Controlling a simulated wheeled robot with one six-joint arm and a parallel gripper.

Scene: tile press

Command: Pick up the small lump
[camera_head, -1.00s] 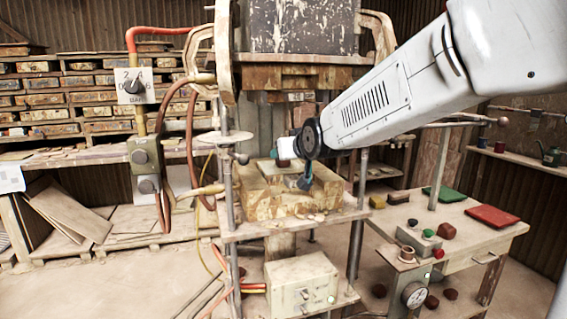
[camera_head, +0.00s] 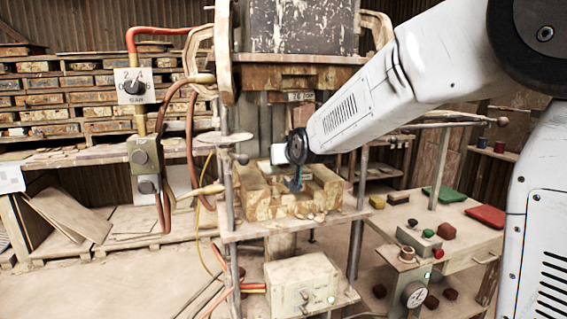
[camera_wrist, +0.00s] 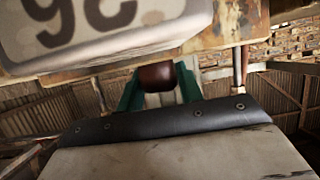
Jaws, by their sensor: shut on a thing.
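My gripper (camera_wrist: 158,88) shows in the wrist view with two green fingers closed on a dark reddish-brown lump (camera_wrist: 157,77). The lump sits between the fingertips, below the rusty edge of the press head. In the head view my gripper (camera_head: 296,184) points down into the press, over the worn yellowish mould block (camera_head: 255,197). The lump cannot be made out there. I cannot tell from the head view whether the fingers touch the block.
The press head (camera_head: 303,28) hangs above my gripper, with press posts (camera_head: 229,180) beside it. The right-hand table (camera_head: 470,214) holds a larger red-brown lump (camera_head: 446,231), a green pad (camera_head: 440,193) and a red pad (camera_head: 486,216). More dark lumps (camera_head: 431,301) lie below.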

